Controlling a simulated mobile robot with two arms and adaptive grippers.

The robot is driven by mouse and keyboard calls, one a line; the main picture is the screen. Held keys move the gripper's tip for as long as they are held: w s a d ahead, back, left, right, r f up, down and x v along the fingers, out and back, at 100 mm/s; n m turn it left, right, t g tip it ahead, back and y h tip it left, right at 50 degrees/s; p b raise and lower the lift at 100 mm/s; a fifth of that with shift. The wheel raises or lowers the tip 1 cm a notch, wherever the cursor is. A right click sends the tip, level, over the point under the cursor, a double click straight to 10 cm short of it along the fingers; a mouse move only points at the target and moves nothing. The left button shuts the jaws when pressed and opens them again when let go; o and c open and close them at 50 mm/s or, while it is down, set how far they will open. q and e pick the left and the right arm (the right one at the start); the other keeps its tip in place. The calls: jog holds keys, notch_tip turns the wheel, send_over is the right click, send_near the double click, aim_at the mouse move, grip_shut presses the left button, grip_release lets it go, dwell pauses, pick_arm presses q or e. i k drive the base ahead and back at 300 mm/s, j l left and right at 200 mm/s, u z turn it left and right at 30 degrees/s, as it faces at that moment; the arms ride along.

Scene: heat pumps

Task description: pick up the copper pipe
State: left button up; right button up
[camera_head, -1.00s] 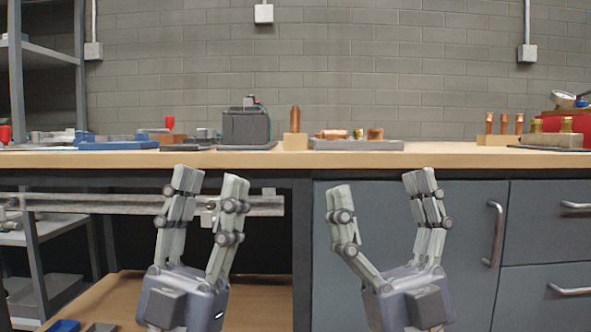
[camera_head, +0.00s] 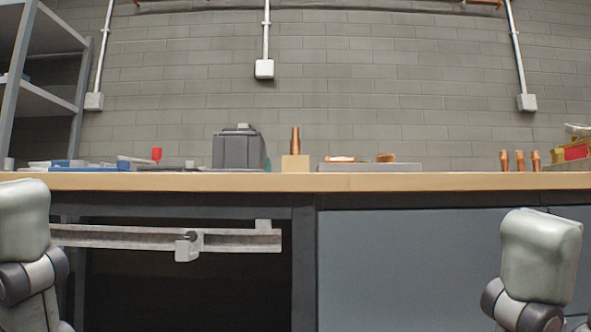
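An upright copper pipe (camera_head: 296,140) stands in a small wooden block (camera_head: 295,163) near the middle of the workbench (camera_head: 420,182). Several shorter copper pieces (camera_head: 520,160) stand upright at the right of the bench. Nothing is seen held.
A dark grey box (camera_head: 238,150) stands just left of the wooden block. A grey tray (camera_head: 400,167) with copper parts lies just right of it. Blue and red items (camera_head: 75,164) lie at the left. A metal rail (camera_head: 120,238) runs below the bench top.

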aim_at(294, 131)
jog(key=i, duration=1.1)
